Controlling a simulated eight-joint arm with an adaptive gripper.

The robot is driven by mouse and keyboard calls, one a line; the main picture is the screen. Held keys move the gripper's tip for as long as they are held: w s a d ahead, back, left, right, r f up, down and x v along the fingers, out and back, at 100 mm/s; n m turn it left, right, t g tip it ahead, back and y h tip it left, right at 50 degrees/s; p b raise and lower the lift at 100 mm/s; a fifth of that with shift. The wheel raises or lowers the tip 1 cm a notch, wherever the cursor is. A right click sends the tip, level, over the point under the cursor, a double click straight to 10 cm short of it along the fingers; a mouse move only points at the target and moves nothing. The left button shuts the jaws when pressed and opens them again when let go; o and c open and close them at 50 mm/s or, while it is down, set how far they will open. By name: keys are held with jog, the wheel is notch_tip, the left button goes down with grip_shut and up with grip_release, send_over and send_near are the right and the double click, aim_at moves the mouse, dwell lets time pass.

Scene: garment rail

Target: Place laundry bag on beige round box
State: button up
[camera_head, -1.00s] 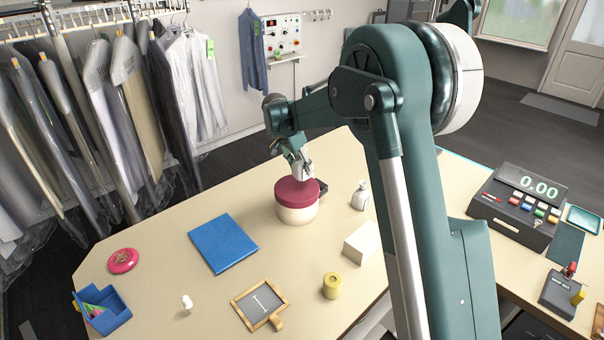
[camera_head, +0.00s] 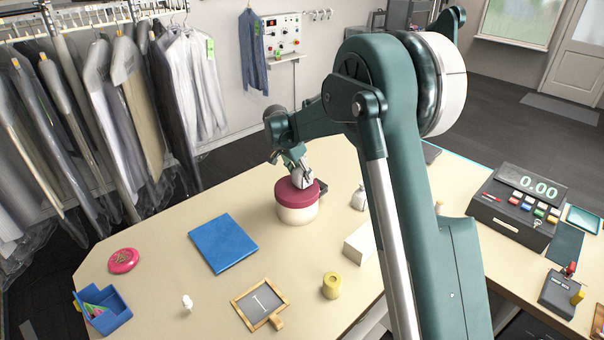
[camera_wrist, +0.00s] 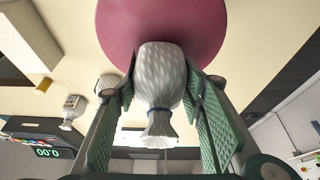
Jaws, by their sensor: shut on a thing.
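The laundry bag (camera_wrist: 158,75) is white and textured, with a blue tie around its gathered neck. My gripper (camera_head: 295,165) is shut on it, a finger pad on either side in the wrist view (camera_wrist: 162,105). The beige round box (camera_head: 298,214) stands on the table and has a dark red top (camera_head: 291,196). The bag is over this red top in both views, partly hidden by the fingers in the head view. It looks very close to the top; I cannot tell whether it touches.
A similar white bag (camera_head: 359,198) stands right of the box, partly behind my arm. A white block (camera_head: 360,243), yellow roll (camera_head: 331,285) and blue folder (camera_head: 222,243) lie nearer. Clear tabletop lies left of the box.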

jog(key=shift+f, duration=0.1)
jog(key=o, duration=1)
jog(key=v, duration=1.2)
jog(key=shift+b, duration=0.3)
